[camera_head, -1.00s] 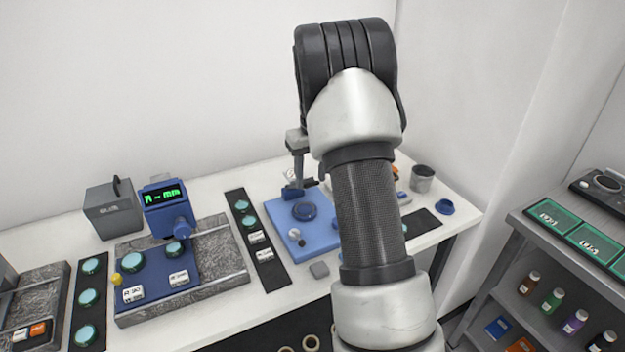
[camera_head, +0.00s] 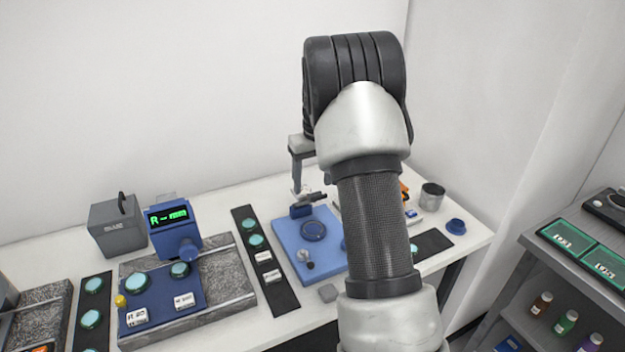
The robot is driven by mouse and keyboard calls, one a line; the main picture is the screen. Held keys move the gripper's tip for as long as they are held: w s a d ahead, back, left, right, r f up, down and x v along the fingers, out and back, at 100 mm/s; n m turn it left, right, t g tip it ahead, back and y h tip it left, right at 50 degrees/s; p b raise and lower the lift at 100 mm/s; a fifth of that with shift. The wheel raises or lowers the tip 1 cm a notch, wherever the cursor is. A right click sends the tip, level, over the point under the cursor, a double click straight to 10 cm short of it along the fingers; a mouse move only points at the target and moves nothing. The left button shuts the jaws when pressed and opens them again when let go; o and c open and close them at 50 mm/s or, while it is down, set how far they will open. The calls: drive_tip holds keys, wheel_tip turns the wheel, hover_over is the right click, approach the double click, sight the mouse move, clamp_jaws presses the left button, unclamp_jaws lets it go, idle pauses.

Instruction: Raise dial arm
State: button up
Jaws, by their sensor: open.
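The blue base plate (camera_head: 285,240) of a small stand lies on the white table, with a dark ring (camera_head: 314,231) on top. A short blue post (camera_head: 300,211) stands at its back edge. A dark, roughly level piece (camera_head: 313,198) by the post looks like the dial arm; its right end is close to my arm, and its details are too small to tell. My gripper (camera_head: 299,174) hangs above the back of the plate, open, with its grey mount and one finger showing. The rest of it is hidden behind my arm. I cannot tell whether it touches the dial arm.
To the left stand a granite block (camera_head: 228,278) with a blue display unit (camera_head: 173,229), a grey box (camera_head: 118,226) and a black strip (camera_head: 265,262) of teal discs. A grey cup (camera_head: 432,195) and blue ring (camera_head: 456,227) are at right. A shelf cart (camera_head: 545,250) stands beyond.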

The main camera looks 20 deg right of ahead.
drive_tip(key=shift+r, duration=0.15)
wheel_tip(320, 180, up, 17)
drive_tip(key=s, duration=0.2)
drive_tip(key=shift+s, duration=0.2)
drive_tip(key=shift+d, duration=0.1)
